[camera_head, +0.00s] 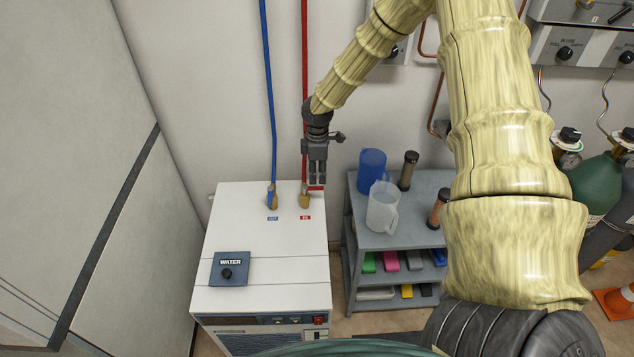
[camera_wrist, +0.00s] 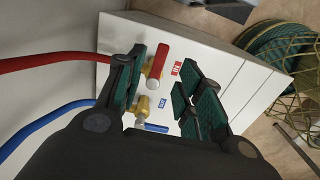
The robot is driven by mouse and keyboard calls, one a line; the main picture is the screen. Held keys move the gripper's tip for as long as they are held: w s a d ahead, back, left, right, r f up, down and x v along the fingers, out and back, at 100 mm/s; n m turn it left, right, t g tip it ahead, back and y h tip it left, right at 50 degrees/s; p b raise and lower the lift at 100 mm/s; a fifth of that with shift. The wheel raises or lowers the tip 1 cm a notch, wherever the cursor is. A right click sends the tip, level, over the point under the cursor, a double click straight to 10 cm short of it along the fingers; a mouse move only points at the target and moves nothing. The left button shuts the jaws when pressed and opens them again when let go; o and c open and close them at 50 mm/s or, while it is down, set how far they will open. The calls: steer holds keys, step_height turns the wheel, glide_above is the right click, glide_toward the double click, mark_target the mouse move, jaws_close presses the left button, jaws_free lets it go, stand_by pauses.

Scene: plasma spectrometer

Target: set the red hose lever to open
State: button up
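The red lever (camera_wrist: 158,62) sits on a brass valve at the end of the red hose (camera_wrist: 50,62). It lies crosswise to the hose; in the head view the lever (camera_head: 317,188) points right from the brass valve (camera_head: 305,201). My gripper (camera_head: 318,182) points down just above it. In the wrist view my gripper (camera_wrist: 160,92) is open, with the red lever showing in the gap between its fingers, nearer the left finger. I cannot tell whether a finger touches it. The blue lever (camera_wrist: 152,128) lies in line with its hose.
The valves stand on a white chiller cabinet (camera_head: 235,292) with a WATER panel (camera_head: 230,268). The blue hose (camera_head: 268,90) runs up just left of the red one. A grey shelf cart (camera_head: 400,236) with a blue jug (camera_head: 372,165) and a clear jug (camera_head: 383,207) stands to the right.

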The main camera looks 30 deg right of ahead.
mark_target(317, 187)
steer(key=shift+f+p, duration=0.4)
steer(key=shift+f, duration=2.15)
steer(key=shift+c, duration=0.2)
jaws_close()
